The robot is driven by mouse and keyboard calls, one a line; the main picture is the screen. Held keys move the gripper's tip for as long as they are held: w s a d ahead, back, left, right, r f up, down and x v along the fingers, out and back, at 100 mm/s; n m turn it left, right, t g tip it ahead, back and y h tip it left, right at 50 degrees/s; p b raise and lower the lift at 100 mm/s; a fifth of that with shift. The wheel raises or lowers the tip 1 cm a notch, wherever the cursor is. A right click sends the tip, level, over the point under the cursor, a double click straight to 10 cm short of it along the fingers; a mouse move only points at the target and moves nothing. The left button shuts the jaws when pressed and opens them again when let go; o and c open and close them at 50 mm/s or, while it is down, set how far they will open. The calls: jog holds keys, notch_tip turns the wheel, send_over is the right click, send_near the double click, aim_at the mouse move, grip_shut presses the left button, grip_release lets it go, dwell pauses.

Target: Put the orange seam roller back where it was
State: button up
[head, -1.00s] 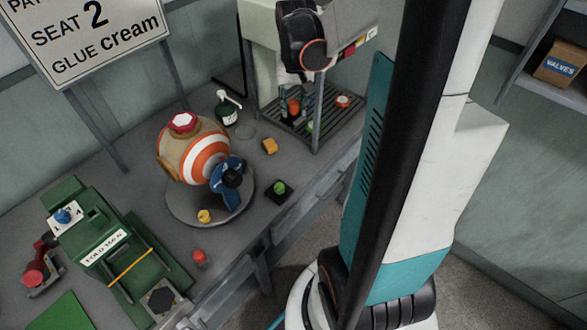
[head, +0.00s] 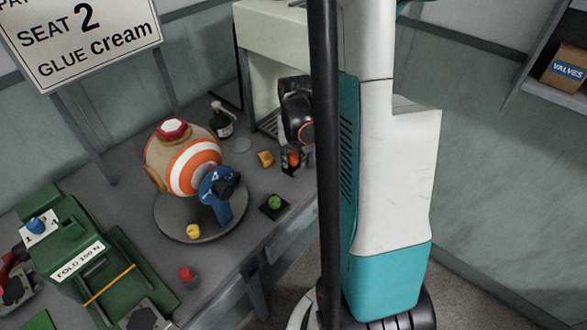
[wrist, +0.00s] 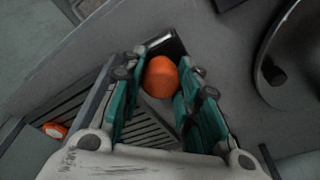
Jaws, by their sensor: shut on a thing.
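My gripper (head: 291,160) is shut on the orange seam roller (head: 294,158), at the front left edge of the press stand. In the wrist view the roller's rounded orange end (wrist: 161,77) sits between the two teal-sided fingers of my gripper (wrist: 160,85). A dark piece (wrist: 168,45) shows just beyond it; I cannot tell whether it is part of the roller or a separate thing. The lower part of the roller is hidden, and I cannot tell whether it touches the bench.
A striped ball (head: 193,165) sits on a round turntable (head: 163,225). A yellow block (head: 265,158), a green knob (head: 275,202), a red knob (head: 186,274) and a pump bottle (head: 221,122) stand nearby. A slatted rack (wrist: 145,135) and an orange-white disc (wrist: 55,130) lie near my gripper.

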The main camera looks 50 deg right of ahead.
aim_at(294, 166)
jog(key=shift+f+b, duration=0.75)
jog(key=shift+f, duration=1.35)
jog(key=shift+f, duration=0.2)
jog(key=o, duration=1.1)
jog(key=shift+r, duration=0.2)
jog(key=r+p, duration=0.1)
jog(key=r, duration=0.3)
jog(key=s+r+p, duration=0.1)
jog(key=r+p, duration=0.1)
jog(key=r, duration=0.2)
jog(key=a+r+p, duration=0.1)
jog(key=r, duration=0.3)
jog(key=shift+s+a, duration=0.1)
jog(key=shift+s, duration=0.1)
